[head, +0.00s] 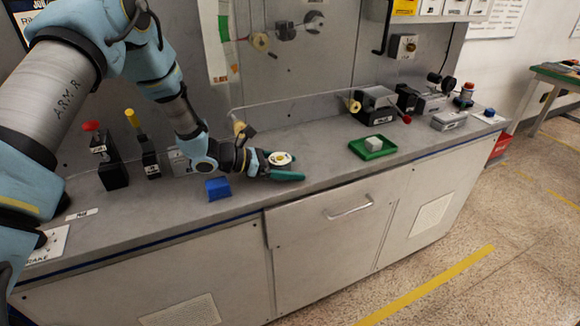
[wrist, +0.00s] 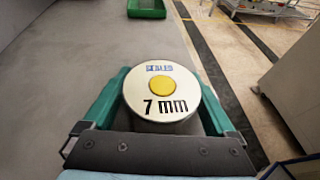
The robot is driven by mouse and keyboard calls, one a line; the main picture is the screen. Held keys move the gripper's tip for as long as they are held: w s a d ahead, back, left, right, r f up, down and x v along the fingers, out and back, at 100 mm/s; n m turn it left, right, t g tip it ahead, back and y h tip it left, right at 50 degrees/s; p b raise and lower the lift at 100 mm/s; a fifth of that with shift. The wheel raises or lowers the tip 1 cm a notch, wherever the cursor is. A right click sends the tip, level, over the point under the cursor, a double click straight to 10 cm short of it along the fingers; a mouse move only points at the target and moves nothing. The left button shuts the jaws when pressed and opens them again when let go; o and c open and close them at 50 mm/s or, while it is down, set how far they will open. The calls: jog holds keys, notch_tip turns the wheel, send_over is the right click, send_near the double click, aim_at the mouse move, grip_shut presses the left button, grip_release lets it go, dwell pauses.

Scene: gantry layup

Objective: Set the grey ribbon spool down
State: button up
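The ribbon spool (wrist: 162,108) shows in the wrist view as a round disc with a pale face, a yellow centre and the marking "7 mm". My gripper (wrist: 160,112) has a green finger on each side of the spool and appears shut on it. In the head view the spool (head: 280,158) shows small and pale at the end of my gripper (head: 280,166), over the grey counter (head: 325,155) near its front edge. I cannot tell whether the spool's underside touches the counter.
A blue block (head: 217,188) stands on the counter left of my gripper. A green tray (head: 372,147) holding a pale grey block (head: 374,143) lies to the right. Black lever units stand at the left, and several devices at the right end. Bare counter lies between gripper and tray.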

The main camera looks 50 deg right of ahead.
jog(key=shift+o, duration=0.5)
jog(key=shift+r, duration=0.15)
jog(key=shift+a, duration=0.1)
jog(key=b+v, duration=0.3)
jog(key=v, duration=0.8)
jog(key=shift+w+a+r, duration=0.2)
jog(key=shift+a+r, duration=0.05)
jog(key=a+m+t+y, duration=0.1)
jog(key=a+m+y, duration=0.1)
jog(key=a, duration=0.7)
jog(key=w+a+r+m+t+y, duration=0.1)
jog(key=a+m+y, duration=0.2)
jog(key=a, duration=0.6)
jog(key=w+a+r+m+t+y, duration=0.1)
jog(key=a+m+t+y, duration=0.1)
jog(key=a, duration=0.6)
jog(key=shift+a+r+m+y, duration=0.15)
jog(key=shift+a+m+y, duration=0.15)
jog(key=shift+a+y, duration=0.1)
jog(key=a+r+m+t+y, duration=0.2)
jog(key=a, duration=0.7)
jog(key=a+r+m+t+y, duration=0.2)
jog(key=a+m, duration=0.1)
jog(key=a, duration=0.6)
jog(key=shift+m+t, duration=0.3)
jog(key=shift+w, duration=0.1)
